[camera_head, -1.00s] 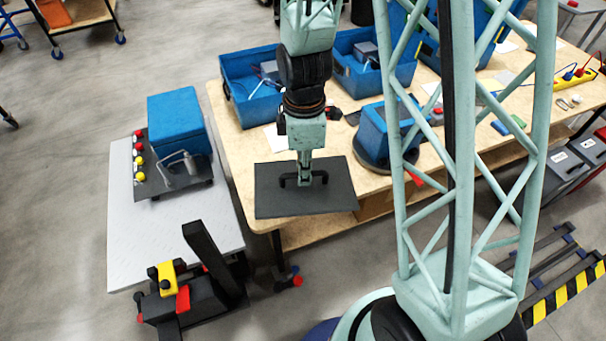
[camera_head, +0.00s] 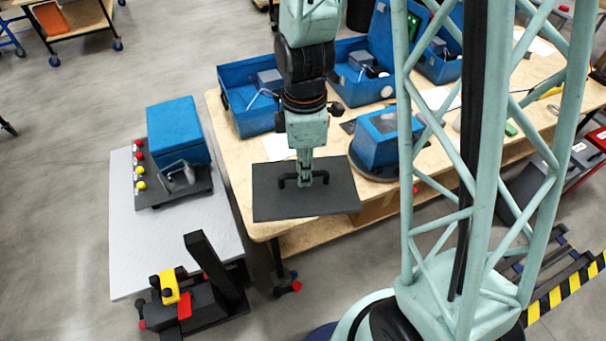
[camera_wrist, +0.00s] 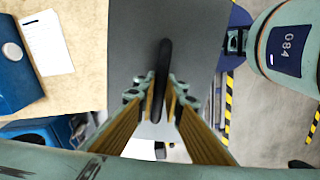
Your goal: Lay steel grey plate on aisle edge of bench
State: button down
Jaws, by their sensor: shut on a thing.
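The steel grey plate (camera_head: 330,199) is a flat dark rectangle with a black bar handle on top. My gripper (camera_head: 305,180) is shut on that handle, pointing down. In the head view the plate is over the near left corner of the wooden bench (camera_head: 262,229), its left and front edges close to or past the bench edge. I cannot tell whether it touches the bench top. In the wrist view the plate (camera_wrist: 195,35) shows behind the handle (camera_wrist: 160,80), which sits between the fingers; floor shows beyond its right side.
A blue-topped unit (camera_head: 380,140) stands on the bench right of the plate, with blue bins (camera_head: 245,100) behind. To the left is a light grey platform (camera_head: 180,240) with a blue box (camera_head: 178,128) and a black device (camera_head: 200,290). A white sheet (camera_wrist: 47,42) lies on the bench.

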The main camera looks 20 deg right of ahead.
jog(key=shift+s+r+p, duration=0.25)
jog(key=shift+r+p, duration=0.15)
jog(key=shift+r, duration=0.65)
jog(key=shift+w+f, duration=0.1)
jog(key=shift+w, duration=0.05)
jog(key=w+f+m+b, duration=0.1)
jog(key=w+m+b, duration=1)
jog(key=w, duration=2.2)
jog(key=shift+f+b, duration=0.35)
jog(key=shift+b, duration=0.55)
jog(key=shift+d, duration=0.2)
